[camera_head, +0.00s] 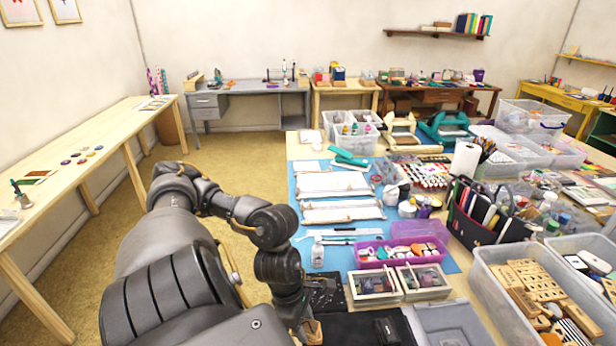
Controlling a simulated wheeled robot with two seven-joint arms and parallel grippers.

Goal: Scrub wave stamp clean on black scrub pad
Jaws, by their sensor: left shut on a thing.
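My left gripper (303,322) points down at the front edge of the table. It is shut on a small wooden piece, likely the wave stamp (313,331), of which only a tan sliver shows. The stamp's face is hidden. A black speckled pad (328,293), likely the scrub pad, lies right beside my left gripper and is partly covered by it. A larger plain black area (350,329) lies in front of it at the bottom edge. I cannot tell whether the stamp touches either black surface. My right gripper is not in view.
Two framed boxes (375,287) and a purple tray (398,252) stand just right of the pad. A small bottle (318,252) stands behind it. A grey bin (452,323) and a clear bin of wooden stamps (490,279) fill the right. A blue mat (338,258) lies behind.

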